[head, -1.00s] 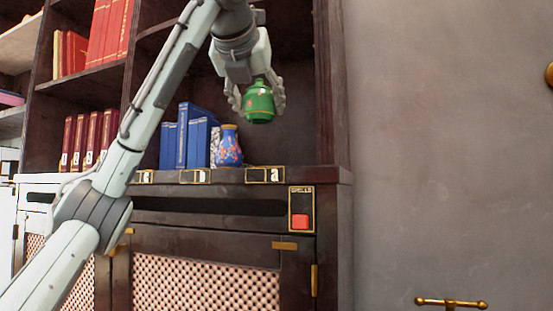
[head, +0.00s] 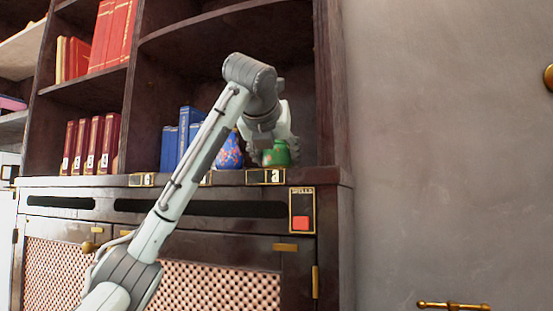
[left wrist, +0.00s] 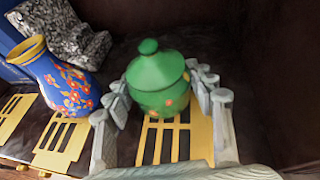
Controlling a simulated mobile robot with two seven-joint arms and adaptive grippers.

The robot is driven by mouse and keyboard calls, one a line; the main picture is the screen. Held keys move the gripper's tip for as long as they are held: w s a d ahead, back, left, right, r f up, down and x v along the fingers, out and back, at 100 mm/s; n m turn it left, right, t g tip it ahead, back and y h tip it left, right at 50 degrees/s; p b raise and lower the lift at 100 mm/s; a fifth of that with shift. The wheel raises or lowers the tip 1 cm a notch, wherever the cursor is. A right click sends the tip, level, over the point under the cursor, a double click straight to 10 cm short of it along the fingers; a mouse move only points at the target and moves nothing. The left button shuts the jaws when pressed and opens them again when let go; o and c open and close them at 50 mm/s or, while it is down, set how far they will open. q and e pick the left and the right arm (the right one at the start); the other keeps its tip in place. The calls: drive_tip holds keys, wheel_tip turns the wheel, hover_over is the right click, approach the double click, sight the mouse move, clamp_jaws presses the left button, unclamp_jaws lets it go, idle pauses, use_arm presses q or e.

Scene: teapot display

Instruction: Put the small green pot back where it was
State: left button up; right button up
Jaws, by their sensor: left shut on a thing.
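The small green pot (head: 276,154) is in the lower shelf compartment, low over the shelf board at its right end. In the left wrist view the pot (left wrist: 157,82) is upright, with a knobbed lid and small flower marks, between the two fingers. My left gripper (left wrist: 160,100) is shut on it. A yellow slotted plate (left wrist: 178,140) lies under and in front of the pot. I cannot tell whether the pot touches it. In the head view my left gripper (head: 268,150) partly hides the pot. My right gripper is not in view.
A blue flowered vase (left wrist: 62,82) stands just left of the gripper, with a grey speckled block (left wrist: 68,35) behind it. Blue books (head: 180,140) stand further left. The cabinet's side wall (head: 328,100) is close on the right. A red button (head: 301,223) sits below the shelf edge.

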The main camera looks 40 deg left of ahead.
use_arm(q)
drive_tip(key=o, duration=1.4)
drive_tip(key=shift+f, duration=0.1)
drive_tip(key=shift+s+d+r, duration=0.1)
drive_tip(key=shift+s+r, duration=0.05)
drive_tip(key=shift+r, duration=0.1)
drive_tip(key=v, duration=1.1)
drive_tip(key=shift+s+d+p, duration=0.1)
drive_tip(key=shift+s+p, duration=0.3)
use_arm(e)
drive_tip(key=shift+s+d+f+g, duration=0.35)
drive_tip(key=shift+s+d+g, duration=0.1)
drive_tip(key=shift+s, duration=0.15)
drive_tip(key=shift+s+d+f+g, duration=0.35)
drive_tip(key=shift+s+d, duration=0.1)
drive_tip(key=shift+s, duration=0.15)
